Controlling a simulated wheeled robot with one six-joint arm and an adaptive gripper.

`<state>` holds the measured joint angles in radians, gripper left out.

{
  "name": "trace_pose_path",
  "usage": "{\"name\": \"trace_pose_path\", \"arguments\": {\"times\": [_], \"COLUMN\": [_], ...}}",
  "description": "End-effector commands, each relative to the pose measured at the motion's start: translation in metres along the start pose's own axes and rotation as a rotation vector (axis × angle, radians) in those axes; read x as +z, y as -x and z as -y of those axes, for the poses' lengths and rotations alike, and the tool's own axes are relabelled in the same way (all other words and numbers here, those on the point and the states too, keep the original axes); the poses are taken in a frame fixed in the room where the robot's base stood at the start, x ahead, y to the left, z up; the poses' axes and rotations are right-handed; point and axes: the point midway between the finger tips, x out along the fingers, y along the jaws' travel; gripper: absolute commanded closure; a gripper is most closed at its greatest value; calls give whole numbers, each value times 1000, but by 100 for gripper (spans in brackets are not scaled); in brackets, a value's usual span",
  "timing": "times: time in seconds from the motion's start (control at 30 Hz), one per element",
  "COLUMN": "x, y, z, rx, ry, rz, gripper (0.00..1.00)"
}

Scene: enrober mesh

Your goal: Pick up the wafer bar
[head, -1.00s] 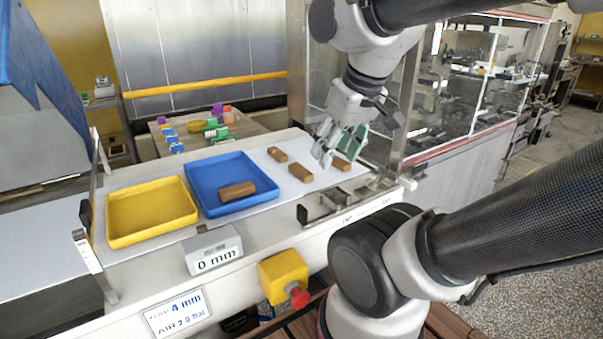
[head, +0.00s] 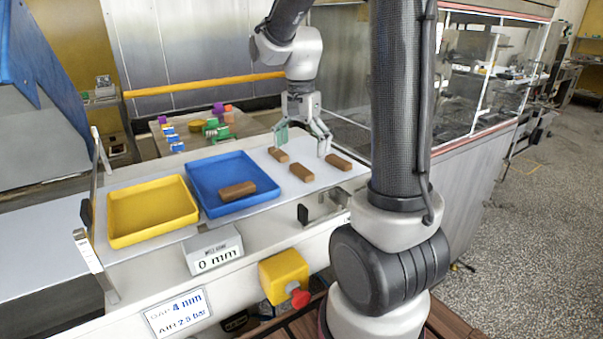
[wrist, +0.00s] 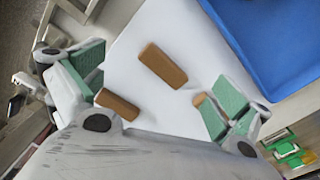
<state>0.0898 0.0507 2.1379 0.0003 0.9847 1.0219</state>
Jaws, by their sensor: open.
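Several brown wafer bars are in view, and I cannot tell which one the task means. In the head view, three lie apart on the white surface: a far-left bar (head: 278,155), a near bar (head: 301,173) and a right bar (head: 338,161). Another bar (head: 237,191) lies in the blue tray. My gripper (head: 303,141), with green finger pads, is open and empty above the far side of the surface. In the wrist view, the near bar (wrist: 162,65) and right bar (wrist: 117,104) show, while the far-left bar (wrist: 199,99) is mostly hidden by a finger.
The blue tray (head: 207,211) stands left of the loose bars, with an empty yellow tray (head: 113,239) beside it. A gauge block reading 0 mm (head: 214,262) and a red button on a yellow box (head: 299,298) are at the front. Coloured items stand on a table behind.

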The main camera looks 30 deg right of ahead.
Motion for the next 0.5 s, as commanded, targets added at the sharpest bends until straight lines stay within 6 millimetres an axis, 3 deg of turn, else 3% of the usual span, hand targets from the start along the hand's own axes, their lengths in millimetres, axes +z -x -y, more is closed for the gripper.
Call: {"name": "trace_pose_path", "arguments": {"times": [0.2, 0.37, 0.5], "x": [-7, -6, -6], "y": [12, 8, -8], "z": [11, 11, 11], "rx": [-30, -29, -27], "ry": [-365, -460, -466], "rz": [-12, -10, -9], "gripper": [0, 0, 0]}}
